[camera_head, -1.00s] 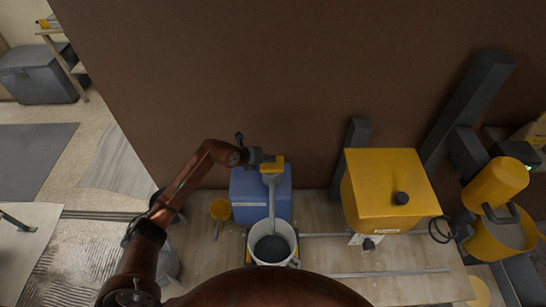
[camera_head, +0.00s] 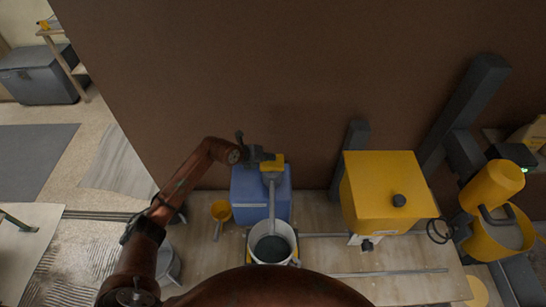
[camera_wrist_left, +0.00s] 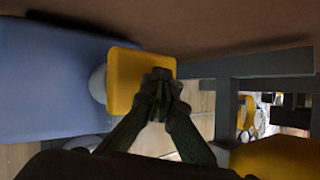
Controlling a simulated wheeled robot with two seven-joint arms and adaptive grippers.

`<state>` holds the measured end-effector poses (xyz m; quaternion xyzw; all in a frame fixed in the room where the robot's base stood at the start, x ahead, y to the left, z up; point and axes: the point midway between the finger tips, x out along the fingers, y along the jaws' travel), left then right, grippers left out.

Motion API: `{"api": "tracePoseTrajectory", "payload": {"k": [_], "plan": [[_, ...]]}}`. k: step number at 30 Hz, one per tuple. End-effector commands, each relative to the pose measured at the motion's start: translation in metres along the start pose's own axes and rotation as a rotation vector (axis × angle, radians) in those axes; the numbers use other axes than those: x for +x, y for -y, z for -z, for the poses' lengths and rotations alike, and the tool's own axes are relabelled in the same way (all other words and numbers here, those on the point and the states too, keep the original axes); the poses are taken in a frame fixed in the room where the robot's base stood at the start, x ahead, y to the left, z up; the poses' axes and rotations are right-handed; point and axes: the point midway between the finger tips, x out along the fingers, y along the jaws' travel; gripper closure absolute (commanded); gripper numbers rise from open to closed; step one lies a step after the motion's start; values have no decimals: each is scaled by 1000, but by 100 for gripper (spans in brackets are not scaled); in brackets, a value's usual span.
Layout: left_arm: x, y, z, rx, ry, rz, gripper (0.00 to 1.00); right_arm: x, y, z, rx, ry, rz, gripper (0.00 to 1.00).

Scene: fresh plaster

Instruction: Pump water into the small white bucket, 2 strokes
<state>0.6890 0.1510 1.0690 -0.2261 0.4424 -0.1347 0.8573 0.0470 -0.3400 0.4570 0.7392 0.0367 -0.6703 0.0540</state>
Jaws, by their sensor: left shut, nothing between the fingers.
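The small white bucket (camera_head: 291,236) stands upright on the wooden board, with a dark surface inside; I cannot tell how much water it holds. Behind it is a blue container (camera_head: 250,205) with a yellow pump head (camera_head: 278,163) on top. A grey spout (camera_head: 272,200) runs from the head towards the bucket. My left gripper (camera_head: 262,158) is shut and empty at the left side of the pump head. In the left wrist view, the closed fingertips (camera_wrist_left: 160,82) overlap the yellow head (camera_wrist_left: 124,72); whether they touch it is unclear. My right gripper is not in view.
A yellow box (camera_head: 385,190) with a black knob stands to the right of the container. A yellow scoop (camera_head: 221,211) lies to its left. A grey bucket (camera_head: 168,262) is partly hidden by my left arm. A brown wall rises close behind.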

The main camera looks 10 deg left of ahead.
Motion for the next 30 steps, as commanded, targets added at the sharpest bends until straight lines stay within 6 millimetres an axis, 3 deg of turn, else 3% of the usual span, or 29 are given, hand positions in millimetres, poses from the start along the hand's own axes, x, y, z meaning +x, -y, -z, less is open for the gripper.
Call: {"api": "tracePoseTrajectory", "payload": {"k": [14, 30], "plan": [[-20, 14, -15, 1, 0, -1, 100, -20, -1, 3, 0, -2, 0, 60], [-26, 20, -20, 1, 2, 0, 100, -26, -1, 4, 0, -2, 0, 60]]}}
